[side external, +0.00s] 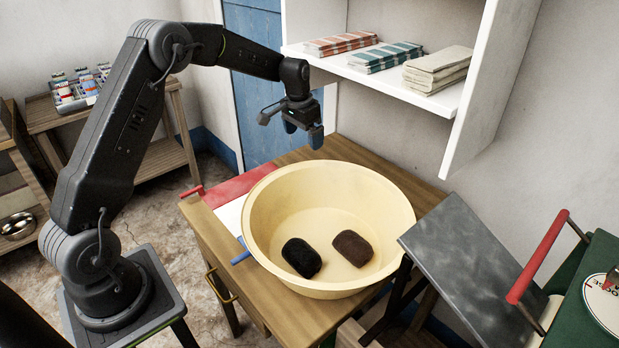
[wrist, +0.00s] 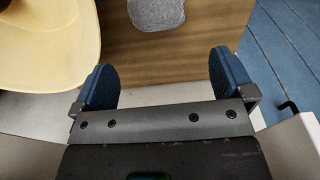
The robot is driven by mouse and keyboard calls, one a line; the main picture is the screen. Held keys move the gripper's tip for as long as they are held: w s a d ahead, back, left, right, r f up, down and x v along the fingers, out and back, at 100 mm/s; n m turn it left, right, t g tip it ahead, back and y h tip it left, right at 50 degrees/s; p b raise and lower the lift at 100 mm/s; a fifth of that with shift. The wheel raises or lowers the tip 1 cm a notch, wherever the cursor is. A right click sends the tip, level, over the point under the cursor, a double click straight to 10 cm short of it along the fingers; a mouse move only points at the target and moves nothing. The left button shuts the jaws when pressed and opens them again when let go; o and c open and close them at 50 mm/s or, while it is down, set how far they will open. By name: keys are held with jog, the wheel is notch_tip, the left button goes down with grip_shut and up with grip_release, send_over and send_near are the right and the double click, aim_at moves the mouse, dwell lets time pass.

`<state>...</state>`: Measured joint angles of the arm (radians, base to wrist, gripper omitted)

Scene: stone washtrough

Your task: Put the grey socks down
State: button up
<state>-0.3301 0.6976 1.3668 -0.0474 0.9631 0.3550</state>
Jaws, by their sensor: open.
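A grey bundle that looks like the grey socks (wrist: 157,12) lies on the wooden tabletop (wrist: 200,45), at the top edge of the wrist view and partly cut off. It lies beside the cream basin and apart from it. I cannot make it out in the side view. My gripper (side external: 302,128) is above the table at the basin's far side. Its blue-padded fingers (wrist: 165,78) are spread wide with nothing between them. The grey bundle is beyond the fingertips in the wrist view, not touching them.
The cream basin (side external: 262,205) holds a black bundle (side external: 301,258) and a dark brown bundle (side external: 352,248). A white shelf (side external: 440,101) with folded cloths hangs behind, close to my gripper. A sloping grey slab (side external: 470,245) stands to the right of the basin.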

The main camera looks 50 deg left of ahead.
jog(key=f, duration=0.4)
jog(key=w+f, duration=0.1)
jog(key=f, duration=0.3)
jog(key=w+f, duration=0.1)
jog(key=f, duration=0.4)
jog(key=shift+d+f, duration=0.1)
jog(key=shift+d, duration=0.1)
jog(key=shift+s, duration=0.1)
jog(key=c, duration=0.7)
